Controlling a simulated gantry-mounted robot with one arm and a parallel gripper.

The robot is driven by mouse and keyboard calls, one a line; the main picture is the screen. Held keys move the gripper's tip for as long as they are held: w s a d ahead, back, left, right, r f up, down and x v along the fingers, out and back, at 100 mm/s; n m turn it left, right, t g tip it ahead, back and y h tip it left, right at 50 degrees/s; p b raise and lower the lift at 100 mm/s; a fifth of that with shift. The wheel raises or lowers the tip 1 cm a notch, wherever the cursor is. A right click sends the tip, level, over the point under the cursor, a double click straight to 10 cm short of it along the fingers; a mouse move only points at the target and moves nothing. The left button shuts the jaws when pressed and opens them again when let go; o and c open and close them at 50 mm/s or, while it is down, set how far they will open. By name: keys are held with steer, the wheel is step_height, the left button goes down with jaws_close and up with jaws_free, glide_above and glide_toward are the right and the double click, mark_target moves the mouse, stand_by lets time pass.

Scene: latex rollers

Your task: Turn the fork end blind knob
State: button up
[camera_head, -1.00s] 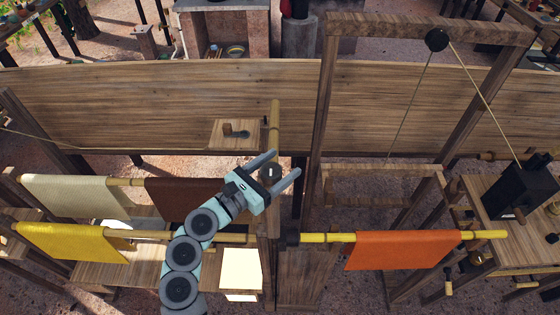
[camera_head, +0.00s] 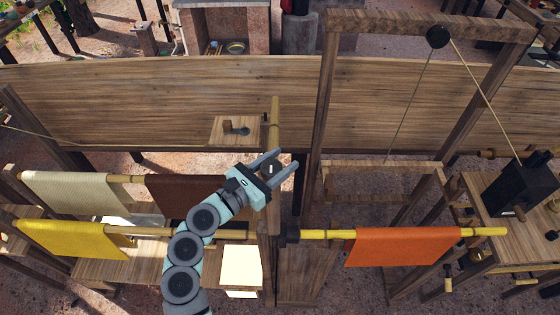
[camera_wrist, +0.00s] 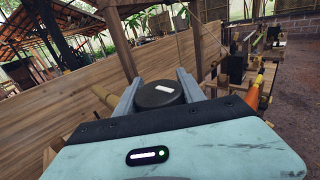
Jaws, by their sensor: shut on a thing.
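The knob is a dark round cap with a small white mark on top. It shows between my fingers in the head view (camera_head: 270,168) and large in the wrist view (camera_wrist: 160,94). My gripper (camera_head: 287,160) is shut on it, with one grey finger on each side. The knob sits by the upright wooden post at the end of the rails, though its mount is hidden under my gripper. In the wrist view my fingers (camera_wrist: 158,82) flank the cap, and its white mark lies tilted.
A long wooden board (camera_head: 160,100) runs behind my gripper. A brown cloth (camera_head: 185,190) hangs left, and an orange cloth (camera_head: 403,247) hangs on a yellow rail to the right. A tall wooden frame (camera_head: 325,110) with a rope stands close on the right.

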steer(key=shift+c, duration=0.6)
steer(key=shift+f, duration=0.15)
